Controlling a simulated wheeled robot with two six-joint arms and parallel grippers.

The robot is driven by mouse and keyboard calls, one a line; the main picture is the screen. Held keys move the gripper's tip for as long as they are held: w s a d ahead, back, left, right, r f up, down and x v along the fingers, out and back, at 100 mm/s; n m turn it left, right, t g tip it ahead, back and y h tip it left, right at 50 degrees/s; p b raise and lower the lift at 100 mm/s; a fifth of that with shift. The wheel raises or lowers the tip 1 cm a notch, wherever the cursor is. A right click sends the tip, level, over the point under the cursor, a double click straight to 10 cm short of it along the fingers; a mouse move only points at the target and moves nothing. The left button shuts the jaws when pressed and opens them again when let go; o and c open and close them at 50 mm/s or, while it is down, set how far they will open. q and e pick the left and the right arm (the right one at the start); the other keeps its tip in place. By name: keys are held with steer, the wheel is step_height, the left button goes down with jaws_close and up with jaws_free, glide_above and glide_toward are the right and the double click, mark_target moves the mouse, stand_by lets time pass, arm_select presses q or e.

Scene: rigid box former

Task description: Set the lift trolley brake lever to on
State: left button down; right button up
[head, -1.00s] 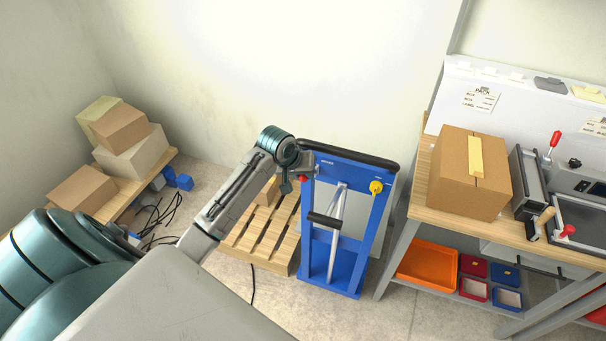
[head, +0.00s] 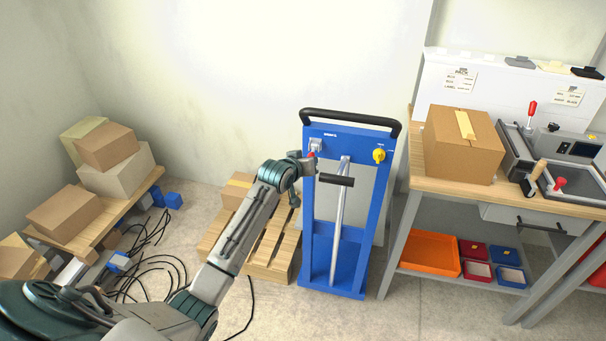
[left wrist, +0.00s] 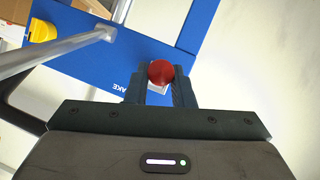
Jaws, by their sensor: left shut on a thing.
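The blue lift trolley (head: 312,240) stands upright against the wall, with a black push bar on top. Its brake lever ends in a red knob (head: 311,155) at the trolley's upper left. In the left wrist view the red knob (left wrist: 160,72) sits between the two dark fingers of my left gripper (left wrist: 160,88), which is shut on the lever. The fingers hide most of the lever, so its exact angle is unclear. Part of the brake label (left wrist: 122,85) shows beside it. In the head view my left gripper (head: 306,166) is at the trolley's upper left. My right gripper is not in view.
A wooden pallet (head: 268,250) stands left. The workbench (head: 415,178) with a carton (head: 463,148) is right. Cables (head: 150,270) lie on the floor.

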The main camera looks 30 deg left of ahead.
arm_select(q)
steer(key=shift+w+a+f+t+b, duration=0.1)
steer(key=shift+w+f+t+b, duration=0.1)
steer(key=shift+f+t+b, duration=0.65)
steer(key=t+b, duration=0.1)
steer(key=b, duration=0.1)
steer(key=shift+w+b, duration=0.15)
steer(key=shift+b, duration=0.2)
steer(key=shift+w+f+m+t+b, duration=0.15)
steer(key=shift+m+t+b, duration=0.15)
steer(key=shift+t+b, duration=0.3)
steer(key=shift+y+b, duration=0.3)
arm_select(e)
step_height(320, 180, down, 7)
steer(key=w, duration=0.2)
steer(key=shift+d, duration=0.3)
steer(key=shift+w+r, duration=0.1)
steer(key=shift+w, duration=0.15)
